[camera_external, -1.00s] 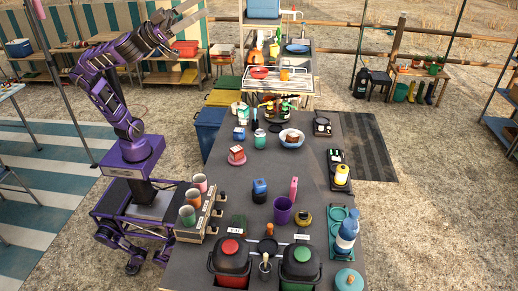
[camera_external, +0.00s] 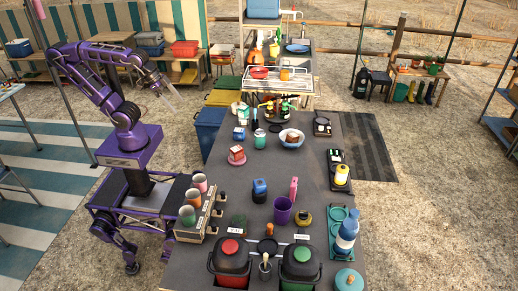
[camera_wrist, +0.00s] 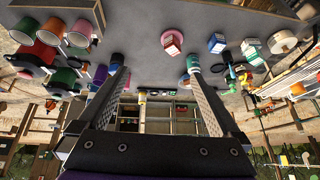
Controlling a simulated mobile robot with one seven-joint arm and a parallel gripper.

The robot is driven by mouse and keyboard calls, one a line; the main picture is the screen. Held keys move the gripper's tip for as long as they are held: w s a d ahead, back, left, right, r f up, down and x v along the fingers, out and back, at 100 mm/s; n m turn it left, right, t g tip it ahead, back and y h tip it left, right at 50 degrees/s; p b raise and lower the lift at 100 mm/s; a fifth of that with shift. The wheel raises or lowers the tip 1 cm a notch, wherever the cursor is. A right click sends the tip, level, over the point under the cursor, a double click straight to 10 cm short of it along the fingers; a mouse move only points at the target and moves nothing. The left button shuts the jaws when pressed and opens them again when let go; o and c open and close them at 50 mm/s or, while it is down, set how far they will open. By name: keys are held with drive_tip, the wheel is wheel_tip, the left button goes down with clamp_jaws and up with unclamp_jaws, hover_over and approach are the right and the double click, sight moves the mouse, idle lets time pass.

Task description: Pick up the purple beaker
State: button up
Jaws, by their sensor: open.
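The purple beaker (camera_external: 282,210) stands upright and open-topped on the dark tailgate table, behind the two lidded pots. A purple shape in the wrist view (camera_wrist: 99,76), left of the left finger, looks like the same beaker. My gripper (camera_external: 169,97) is open and empty, in the air left of the table and well away from the beaker. Its two fingers stand wide apart in the wrist view (camera_wrist: 153,78).
A rack of three cups (camera_external: 200,218) stands on the table's left edge. A red-lidded pot (camera_external: 230,262) and a green-lidded pot (camera_external: 301,264) stand in front of the beaker. A blue can (camera_external: 259,190) is at its back left. The table's middle is mostly clear.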

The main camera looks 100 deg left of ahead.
drive_tip(key=shift+s+d+f+h, duration=0.3)
drive_tip(key=shift+s+f, duration=0.2)
drive_tip(key=shift+f, duration=0.15)
